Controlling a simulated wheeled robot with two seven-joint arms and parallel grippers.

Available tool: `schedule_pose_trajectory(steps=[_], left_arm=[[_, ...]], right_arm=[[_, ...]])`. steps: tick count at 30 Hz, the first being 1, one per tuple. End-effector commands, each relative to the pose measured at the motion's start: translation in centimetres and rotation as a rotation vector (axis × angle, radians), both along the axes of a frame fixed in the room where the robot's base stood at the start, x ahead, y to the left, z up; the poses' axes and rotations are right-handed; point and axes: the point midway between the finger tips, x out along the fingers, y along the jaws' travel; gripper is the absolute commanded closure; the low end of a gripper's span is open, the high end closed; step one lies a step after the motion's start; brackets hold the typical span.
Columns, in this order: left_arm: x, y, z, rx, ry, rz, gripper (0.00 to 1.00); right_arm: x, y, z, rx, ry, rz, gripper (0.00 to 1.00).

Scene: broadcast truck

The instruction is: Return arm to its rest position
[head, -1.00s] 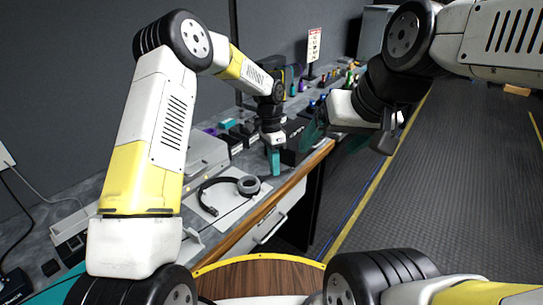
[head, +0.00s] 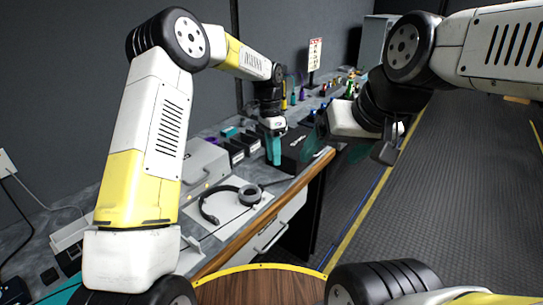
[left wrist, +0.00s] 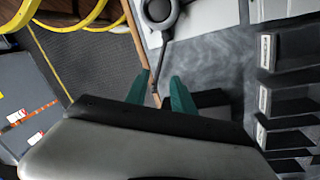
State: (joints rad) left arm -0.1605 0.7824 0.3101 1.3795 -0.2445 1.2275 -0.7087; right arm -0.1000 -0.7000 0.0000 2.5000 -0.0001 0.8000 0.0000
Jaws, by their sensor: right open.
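My left gripper (head: 273,150) points down over the counter, beyond the headphones and in front of a black box. In the left wrist view its two teal fingers (left wrist: 163,92) stand apart with nothing between them. My left arm is raised and bent at the left of the head view. My right arm comes in from the upper right.
The headphones (head: 250,194) lie on a white sheet on the counter (head: 212,252); they also show in the left wrist view (left wrist: 158,12). A black box (head: 308,152) and small boxes stand behind. A grey case (head: 205,165) sits left. The aisle floor (head: 450,200) is clear.

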Motion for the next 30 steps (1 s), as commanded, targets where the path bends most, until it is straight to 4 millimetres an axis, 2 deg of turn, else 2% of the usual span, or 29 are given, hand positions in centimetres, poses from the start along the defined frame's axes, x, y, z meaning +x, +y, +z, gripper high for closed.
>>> schedule_pose_trajectory(steps=[10,14,20,24,30], left_arm=[[0.0,0.1,0.4,0.0,0.0,0.001,0.7],[-0.3,0.7,1.7,0.003,-0.021,0.026,0.7],[-2.5,3.9,7.3,0.012,-0.108,0.163,0.7],[-5.0,6.7,11.2,0.008,-0.177,0.29,0.7],[-9.5,10.4,15.6,-0.019,-0.267,0.482,0.7]], right_arm=[[0.0,0.0,0.0,0.0,0.0,0.0,0.19],[0.0,0.0,0.0,0.0,0.0,0.0,0.19],[0.0,0.0,0.0,0.0,0.0,0.0,0.19],[0.0,0.0,0.0,0.0,0.0,0.0,0.19],[0.0,0.0,0.0,0.0,0.0,0.0,0.19]])
